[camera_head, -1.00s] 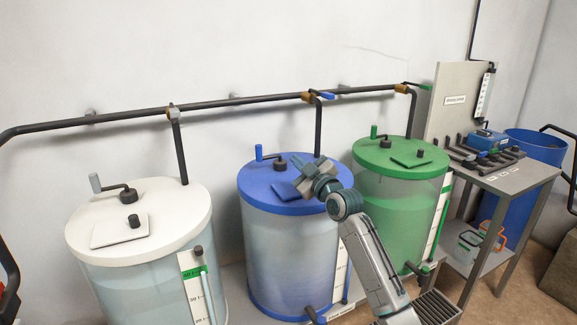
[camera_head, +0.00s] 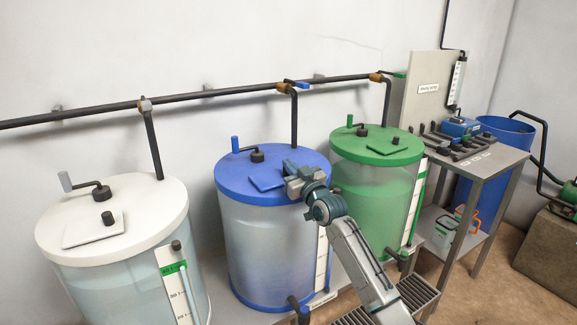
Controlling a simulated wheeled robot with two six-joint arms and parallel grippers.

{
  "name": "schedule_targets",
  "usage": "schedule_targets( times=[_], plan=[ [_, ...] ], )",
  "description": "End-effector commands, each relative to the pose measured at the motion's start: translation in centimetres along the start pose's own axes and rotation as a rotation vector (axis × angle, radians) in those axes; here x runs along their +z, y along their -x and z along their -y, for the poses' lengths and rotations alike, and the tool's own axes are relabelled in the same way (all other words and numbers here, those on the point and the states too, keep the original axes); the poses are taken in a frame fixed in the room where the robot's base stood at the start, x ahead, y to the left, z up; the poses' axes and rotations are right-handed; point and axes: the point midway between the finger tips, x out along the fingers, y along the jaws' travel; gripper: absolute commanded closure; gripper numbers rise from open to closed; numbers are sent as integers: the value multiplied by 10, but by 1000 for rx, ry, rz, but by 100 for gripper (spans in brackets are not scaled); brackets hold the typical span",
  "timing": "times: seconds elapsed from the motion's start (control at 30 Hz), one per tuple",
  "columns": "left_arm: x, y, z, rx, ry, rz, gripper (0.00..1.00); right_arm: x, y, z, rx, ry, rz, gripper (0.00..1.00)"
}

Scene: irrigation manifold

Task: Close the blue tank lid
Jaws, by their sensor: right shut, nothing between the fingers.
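The blue tank (camera_head: 265,255) stands in the middle of the row, with a round blue top (camera_head: 228,176). A small square blue lid (camera_head: 266,184) lies on that top and looks flat; its right end is hidden behind my gripper, so I cannot tell whether it is fully seated. My right gripper (camera_head: 291,175) is shut and empty over the right part of the blue top, beside the small lid. I cannot tell whether it touches the lid. My left gripper is not in view.
A white tank (camera_head: 115,270) stands to the left and a green tank (camera_head: 372,190) close on the right. A black pipe (camera_head: 220,91) runs along the wall behind, with a branch down to each tank. A grey table (camera_head: 500,158) with fittings stands further right.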

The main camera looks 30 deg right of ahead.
Motion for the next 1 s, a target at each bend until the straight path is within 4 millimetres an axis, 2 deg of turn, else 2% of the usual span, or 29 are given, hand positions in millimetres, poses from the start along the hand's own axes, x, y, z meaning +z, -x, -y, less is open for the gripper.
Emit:
schedule_targets(
  times=[0.57,0.67,0.9,0.93,1.0],
  plan=[
    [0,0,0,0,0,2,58,1,0,-1,0,0,3,100],
    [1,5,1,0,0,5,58,-6,-2,-2,1,1,2,100],
    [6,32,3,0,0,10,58,-45,-14,-10,7,3,-1,100],
    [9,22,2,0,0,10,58,-34,-2,-8,6,8,3,100],
    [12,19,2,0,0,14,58,-33,16,-7,5,9,3,100]
  ],
)
